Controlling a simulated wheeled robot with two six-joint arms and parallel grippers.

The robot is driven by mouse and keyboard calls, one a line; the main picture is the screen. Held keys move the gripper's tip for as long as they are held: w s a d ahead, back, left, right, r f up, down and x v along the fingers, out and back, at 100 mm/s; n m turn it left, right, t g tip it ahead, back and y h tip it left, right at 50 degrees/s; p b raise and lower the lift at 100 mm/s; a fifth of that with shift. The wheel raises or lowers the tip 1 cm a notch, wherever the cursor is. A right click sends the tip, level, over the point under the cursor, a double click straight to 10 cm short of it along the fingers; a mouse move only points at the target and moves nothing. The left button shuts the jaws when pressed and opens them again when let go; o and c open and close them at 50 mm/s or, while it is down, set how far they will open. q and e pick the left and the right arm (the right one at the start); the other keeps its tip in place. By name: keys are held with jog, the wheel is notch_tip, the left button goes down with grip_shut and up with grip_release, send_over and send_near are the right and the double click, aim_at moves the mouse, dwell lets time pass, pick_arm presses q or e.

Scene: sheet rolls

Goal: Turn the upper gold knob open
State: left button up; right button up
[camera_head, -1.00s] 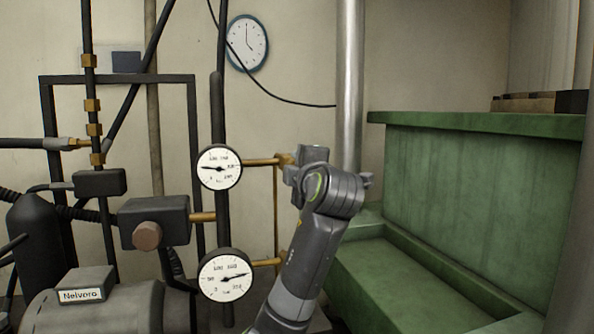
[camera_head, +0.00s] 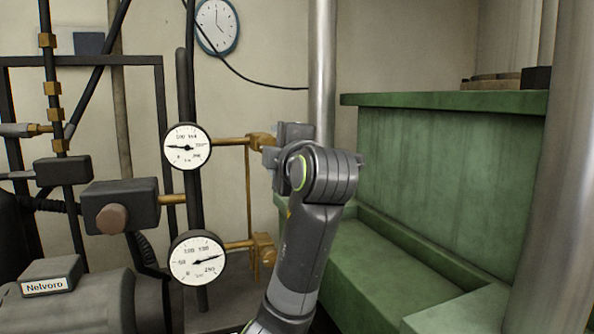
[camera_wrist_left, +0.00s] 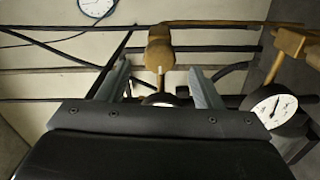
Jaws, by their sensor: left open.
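The upper gold knob (camera_head: 260,141) is at the right end of a brass pipe from the upper gauge (camera_head: 187,147). It also shows in the left wrist view (camera_wrist_left: 159,52), between the lines of the two fingers. My left gripper (camera_head: 281,146) is open at the knob's right side and hides part of it in the head view. In the left wrist view its fingers (camera_wrist_left: 160,72) stand either side of the knob; I cannot tell whether they touch it. The lower gold knob (camera_head: 263,248) sits below, beside my arm. My right gripper is not in view.
The lower gauge (camera_head: 198,258) and black pipes stand left of the knobs. A grey box with a brown knob (camera_head: 112,219) is further left. A steel pipe (camera_head: 321,70) rises behind my gripper. A green bench (camera_head: 440,190) fills the right side.

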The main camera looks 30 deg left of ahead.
pick_arm(q)
jog(key=b+v, duration=0.3)
jog(key=v, duration=0.8)
jog(key=shift+d, duration=0.15)
